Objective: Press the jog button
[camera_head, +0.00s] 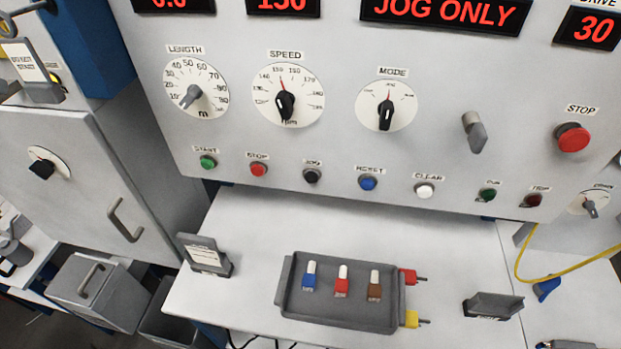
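The jog button (312,176) is a small black round push button under a label that seems to read JOG. It sits in the lower button row of the grey control panel (340,130), between the red stop button (258,169) on its left and the blue reset button (367,182) on its right. Nothing covers or touches it. The mode dial (386,112) is above and to its right, and a display (445,12) at the top reads JOG ONLY. Neither of my grippers shows in the head view.
A white shelf (250,230) below the panel carries a grey tray (340,317) with several coloured pieces and small stands (205,255). A large red stop button (573,138) and a grey lever (474,130) protrude at right. The space before the button row looks clear.

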